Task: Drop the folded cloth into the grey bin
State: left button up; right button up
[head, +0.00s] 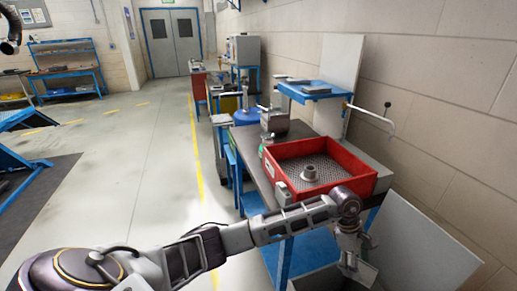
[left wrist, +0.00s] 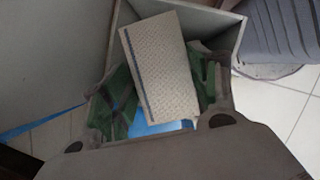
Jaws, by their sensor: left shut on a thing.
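My left gripper (head: 354,262) points down at the lower right of the head view, over the grey bin (head: 318,279). In the left wrist view it is shut on the folded cloth (left wrist: 165,65), a pale, textured rectangle with a blue stripe along one edge. The cloth sits between the two green-padded fingers. The bin's grey wall (left wrist: 207,22) shows behind the cloth, which appears above the bin's opening. The cloth cannot be made out in the head view. Most of the bin's inside is hidden. My right gripper is not in view.
A red crate (head: 278,172) with a round metal part (head: 311,173) stands on the workbench (head: 257,172) just beyond my left arm. A light panel (head: 420,250) stands right of the bin, near the wall.

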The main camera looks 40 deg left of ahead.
pick_arm(q)
notch_tip(320, 180, down, 8)
jog(key=b, duration=0.7)
jog(key=shift+b, duration=0.3)
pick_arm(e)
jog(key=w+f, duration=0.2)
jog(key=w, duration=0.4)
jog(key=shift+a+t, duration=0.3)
pick_arm(q)
jog(key=shift+d+f, duration=0.1)
jog(key=shift+f, duration=0.1)
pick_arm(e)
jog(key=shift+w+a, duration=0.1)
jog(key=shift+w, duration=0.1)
pick_arm(q)
jog(key=shift+f+b, duration=1.55)
jog(key=shift+f, duration=1.3)
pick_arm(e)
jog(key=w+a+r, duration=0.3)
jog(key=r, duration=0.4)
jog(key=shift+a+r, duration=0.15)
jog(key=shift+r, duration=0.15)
